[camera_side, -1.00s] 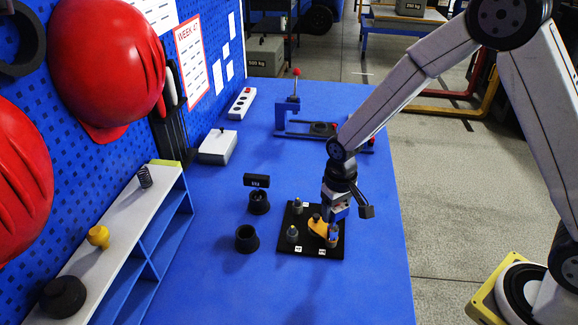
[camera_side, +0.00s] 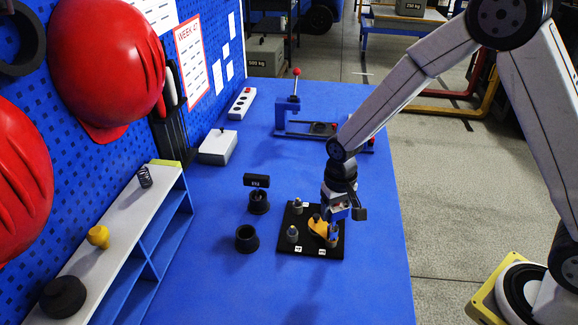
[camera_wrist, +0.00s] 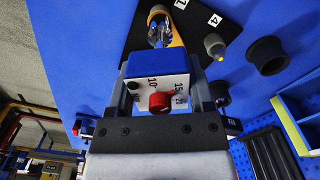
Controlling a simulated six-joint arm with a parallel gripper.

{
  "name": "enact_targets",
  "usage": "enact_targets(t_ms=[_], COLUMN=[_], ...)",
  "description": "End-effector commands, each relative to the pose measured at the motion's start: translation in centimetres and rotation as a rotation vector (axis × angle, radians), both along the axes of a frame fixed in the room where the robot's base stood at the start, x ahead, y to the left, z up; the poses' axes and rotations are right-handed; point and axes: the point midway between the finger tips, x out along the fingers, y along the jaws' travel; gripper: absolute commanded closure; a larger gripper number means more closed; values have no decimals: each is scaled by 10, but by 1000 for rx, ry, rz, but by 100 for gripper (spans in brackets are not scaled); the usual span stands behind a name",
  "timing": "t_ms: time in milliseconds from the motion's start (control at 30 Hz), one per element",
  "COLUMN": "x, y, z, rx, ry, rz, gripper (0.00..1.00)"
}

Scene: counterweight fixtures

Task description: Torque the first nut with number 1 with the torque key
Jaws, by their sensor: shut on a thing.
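The torque key (camera_wrist: 155,68) has a blue body, a white dial face and a red knob. My gripper (camera_side: 337,213) is shut on it, and the key body shows between the fingers in the wrist view. The key points down at the corner of a black plate (camera_side: 312,252), over the nut by the label 1 (camera_wrist: 181,4). The key's tip hides that nut, so I cannot tell how fully it is seated. Other grey studs (camera_side: 292,235) stand on the plate; one is beside the label 4 (camera_wrist: 215,20).
Two black cups (camera_side: 247,239) stand left of the plate; a small black sign is above one. A blue press fixture (camera_side: 288,119) and a white box (camera_side: 218,147) are farther back. A shelf (camera_side: 125,225) runs along the left. The blue table's front is clear.

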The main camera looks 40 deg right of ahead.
Motion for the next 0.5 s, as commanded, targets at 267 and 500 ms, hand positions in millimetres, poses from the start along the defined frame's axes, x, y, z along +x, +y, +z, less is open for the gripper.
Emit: enact_targets(t_ms=[267, 500], x=[0, 1], y=[0, 0], z=[0, 2], rx=[0, 1], ry=[-1, -1], rz=[-95, -93], gripper=[100, 100])
